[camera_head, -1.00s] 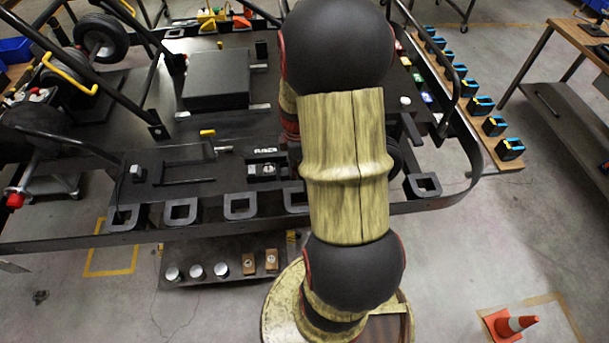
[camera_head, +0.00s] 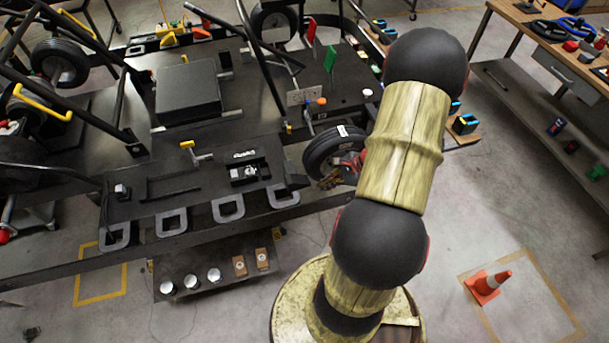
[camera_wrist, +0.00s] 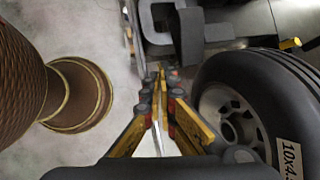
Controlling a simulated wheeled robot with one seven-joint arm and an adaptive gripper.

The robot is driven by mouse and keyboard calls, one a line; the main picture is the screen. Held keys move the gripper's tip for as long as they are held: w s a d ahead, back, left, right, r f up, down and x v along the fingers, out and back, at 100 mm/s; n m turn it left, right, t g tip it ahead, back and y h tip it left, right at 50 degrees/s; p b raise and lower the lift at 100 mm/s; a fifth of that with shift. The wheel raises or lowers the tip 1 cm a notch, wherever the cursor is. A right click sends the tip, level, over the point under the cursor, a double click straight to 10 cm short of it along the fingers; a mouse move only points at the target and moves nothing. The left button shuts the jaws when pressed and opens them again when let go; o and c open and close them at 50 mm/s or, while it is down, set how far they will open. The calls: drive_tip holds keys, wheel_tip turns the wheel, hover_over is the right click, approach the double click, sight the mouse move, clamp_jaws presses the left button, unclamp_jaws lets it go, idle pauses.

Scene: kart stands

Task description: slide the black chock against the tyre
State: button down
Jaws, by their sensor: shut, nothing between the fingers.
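My gripper (camera_wrist: 161,72) is shut and empty in the wrist view, its fingertips close together. The black tyre (camera_wrist: 217,68) with a grey hub stands just to the right of the fingers, and it also shows in the head view (camera_head: 318,158). A dark upright block (camera_wrist: 189,40), which looks like the black chock, stands beyond the fingertips near a grey square bracket; a gap shows between it and the tyre. In the head view it appears as a dark shape (camera_head: 292,173) left of the tyre. My gripper (camera_head: 329,183) is partly hidden by my arm there.
Several grey square brackets (camera_head: 229,207) line the front edge of the kart stand. A lower shelf holds silver cans (camera_head: 190,281) and small brown boxes (camera_head: 240,265). An orange cone (camera_head: 487,285) stands on the floor at right.

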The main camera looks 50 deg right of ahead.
drive_tip(key=m, duration=0.6)
approach(291, 179)
drive_tip(key=x, duration=0.4)
drive_tip(key=w+x, duration=0.1)
drive_tip(key=x, duration=0.2)
drive_tip(key=shift+a+r, duration=0.25)
drive_tip(key=shift+r, duration=0.15)
drive_tip(key=shift+w+f+t+b, duration=0.1)
drive_tip(key=shift+f+t+b, duration=0.2)
drive_tip(key=shift+b, duration=0.05)
drive_tip(key=shift+f, duration=0.15)
drive_tip(key=shift+s+f, duration=0.1)
drive_tip(key=shift+s, duration=0.15)
drive_tip(key=shift+s, duration=0.3)
